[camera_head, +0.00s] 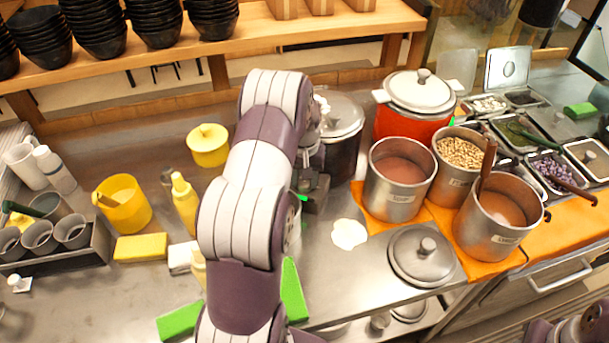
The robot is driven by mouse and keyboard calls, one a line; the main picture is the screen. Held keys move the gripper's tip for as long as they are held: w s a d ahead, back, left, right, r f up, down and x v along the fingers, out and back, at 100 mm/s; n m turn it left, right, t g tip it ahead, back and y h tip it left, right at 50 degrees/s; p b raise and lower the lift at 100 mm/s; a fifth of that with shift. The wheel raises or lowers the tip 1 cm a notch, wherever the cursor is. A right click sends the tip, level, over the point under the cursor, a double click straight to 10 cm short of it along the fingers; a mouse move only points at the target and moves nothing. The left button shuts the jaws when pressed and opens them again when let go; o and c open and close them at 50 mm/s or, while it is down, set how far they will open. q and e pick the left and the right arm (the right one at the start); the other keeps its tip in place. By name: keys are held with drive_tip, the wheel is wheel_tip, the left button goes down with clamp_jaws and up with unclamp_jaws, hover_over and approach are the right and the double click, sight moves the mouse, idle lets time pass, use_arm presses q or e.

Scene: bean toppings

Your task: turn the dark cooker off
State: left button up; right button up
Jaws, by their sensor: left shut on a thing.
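The dark cooker (343,155) stands at the back middle of the steel counter, with a metal lid (340,115) on top. My left arm hides its left side. My left gripper (314,194) is low at the cooker's front and is shut on a part there. The fingertips and the held part are mostly hidden, and I cannot make out the control. A part of my right arm shows in the bottom right corner; its gripper is out of view.
An orange-red cooker (403,123) stands right of the dark one. Pots of soup (398,170) and beans (460,153) stand in front on orange cloths. A loose lid (421,256) lies before them. A yellow bottle (185,205) and yellow pots stand left.

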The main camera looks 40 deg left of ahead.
sight(305, 181)
use_arm(q)
drive_tip(key=n+p, duration=0.1)
drive_tip(key=n, duration=0.5)
drive_tip(key=shift+r, duration=0.1)
drive_tip(key=n, duration=0.7)
drive_tip(key=shift+w, duration=0.1)
idle(0.5)
drive_tip(key=o, duration=1.1)
drive_tip(key=shift+c, duration=0.2)
wheel_tip(305, 181, up, 7)
drive_tip(key=shift+r+b, duration=0.1)
drive_tip(key=shift+b, duration=0.4)
wheel_tip(305, 181, up, 6)
drive_tip(key=p, duration=0.2)
drive_tip(key=shift+f+p, duration=0.2)
drive_tip(key=shift+p, duration=0.1)
drive_tip(key=shift+f, duration=0.1)
